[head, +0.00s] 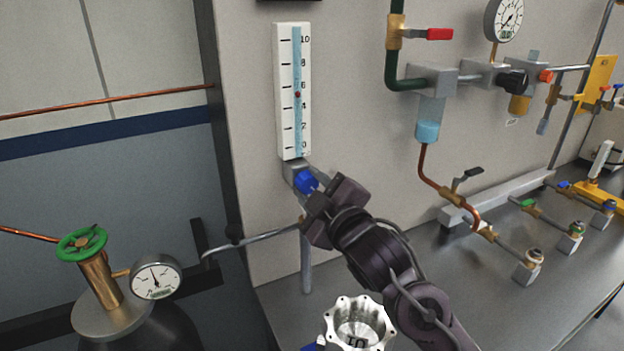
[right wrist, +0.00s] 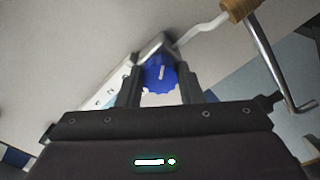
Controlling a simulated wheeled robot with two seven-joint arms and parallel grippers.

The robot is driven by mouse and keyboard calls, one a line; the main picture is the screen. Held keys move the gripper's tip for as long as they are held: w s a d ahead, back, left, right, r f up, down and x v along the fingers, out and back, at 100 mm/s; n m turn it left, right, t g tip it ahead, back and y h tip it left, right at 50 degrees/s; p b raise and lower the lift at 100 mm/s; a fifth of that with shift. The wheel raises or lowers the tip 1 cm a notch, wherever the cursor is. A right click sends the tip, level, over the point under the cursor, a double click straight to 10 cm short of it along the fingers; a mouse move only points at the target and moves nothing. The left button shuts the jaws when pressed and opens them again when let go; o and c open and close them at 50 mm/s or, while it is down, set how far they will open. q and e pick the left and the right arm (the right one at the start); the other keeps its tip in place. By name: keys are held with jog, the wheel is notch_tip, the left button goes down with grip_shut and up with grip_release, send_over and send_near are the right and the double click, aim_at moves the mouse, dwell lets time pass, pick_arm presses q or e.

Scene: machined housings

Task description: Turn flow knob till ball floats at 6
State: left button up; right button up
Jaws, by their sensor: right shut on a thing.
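The flowmeter (head: 284,120) is a tall white panel with a blue tube and a scale from 0 to 10, on the wall in the head view. Its small dark red ball (head: 297,94) floats between 4 and 6, a little below the 6 mark. The blue flow knob (head: 305,180) is at the meter's foot. My right gripper (head: 314,190) is shut on the knob. In the right wrist view the ribbed knob (right wrist: 160,76), with a pale line on its face, sits between the two fingers. My left gripper is not in view.
A gas cylinder with a green handwheel (head: 82,243) and a gauge (head: 155,277) stands at lower left. A silver machined housing (head: 358,328) is at the bottom, beside my right arm. Pipes, a red-handled valve (head: 438,34) and several fittings fill the right side.

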jog(key=shift+f+m+p, duration=0.1)
jog(key=shift+m+p, duration=0.85)
jog(key=shift+m, duration=0.75)
jog(key=o, duration=1)
jog(key=shift+c, duration=0.2)
jog(key=shift+s, duration=0.1)
jog(key=shift+s+d+f, duration=0.1)
jog(key=shift+s+d, duration=0.05)
jog(key=shift+s, duration=0.15)
jog(key=b+v, duration=0.2)
jog(key=v, duration=0.5)
